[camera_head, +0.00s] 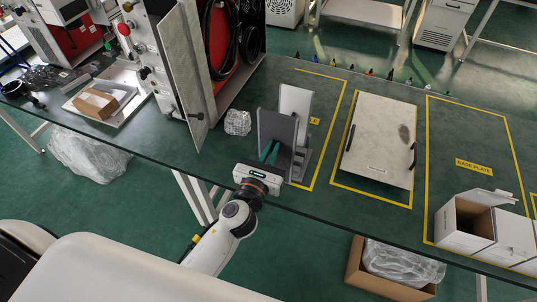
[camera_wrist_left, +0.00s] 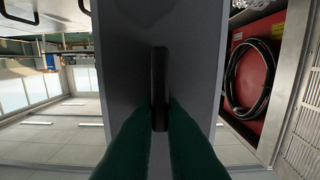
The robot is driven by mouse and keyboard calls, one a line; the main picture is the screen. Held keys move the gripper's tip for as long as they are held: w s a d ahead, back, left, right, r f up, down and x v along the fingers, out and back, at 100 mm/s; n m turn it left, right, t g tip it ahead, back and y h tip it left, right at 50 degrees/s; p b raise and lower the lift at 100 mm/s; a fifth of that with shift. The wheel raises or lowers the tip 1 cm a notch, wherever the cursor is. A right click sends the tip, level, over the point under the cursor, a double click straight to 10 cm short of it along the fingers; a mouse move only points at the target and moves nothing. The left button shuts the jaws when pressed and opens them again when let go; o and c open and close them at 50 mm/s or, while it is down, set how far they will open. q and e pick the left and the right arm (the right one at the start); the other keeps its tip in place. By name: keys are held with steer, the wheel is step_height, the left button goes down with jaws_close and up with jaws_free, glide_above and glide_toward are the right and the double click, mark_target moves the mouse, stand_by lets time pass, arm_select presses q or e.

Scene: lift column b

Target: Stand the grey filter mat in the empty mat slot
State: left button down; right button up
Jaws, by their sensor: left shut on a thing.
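The grey filter mat (camera_head: 279,127) is a dark grey upright plate beside a lighter upright plate (camera_head: 296,101). In the left wrist view the mat (camera_wrist_left: 125,60) fills the middle, with a black bar handle (camera_wrist_left: 160,75) on its face. My left gripper (camera_head: 269,152) is at the near left face of the mat, its green fingers shut on this handle. A grey slotted stand (camera_head: 301,167) shows behind and right of the mat. The mat hides part of the stand and its slots; I cannot tell whether its lower edge is inside a slot. My right gripper is not in view.
A pale panel with two black handles (camera_head: 378,140) lies right of the stand in a yellow outline. White boxes (camera_head: 468,222) stand at the right. Clear wrap (camera_head: 238,122) and an open cabinet door (camera_head: 181,75) are close on the left.

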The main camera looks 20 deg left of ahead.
arm_select(q)
steer(key=shift+w+d+p, duration=0.1)
steer(key=shift+w+p, duration=0.2)
steer(key=shift+w, duration=3.65)
steer(key=shift+f+b, duration=2.15)
steer(key=shift+f, duration=0.2)
steer(key=c, duration=1.5)
jaws_free()
steer(key=shift+o, duration=0.2)
steer(key=shift+s, duration=0.1)
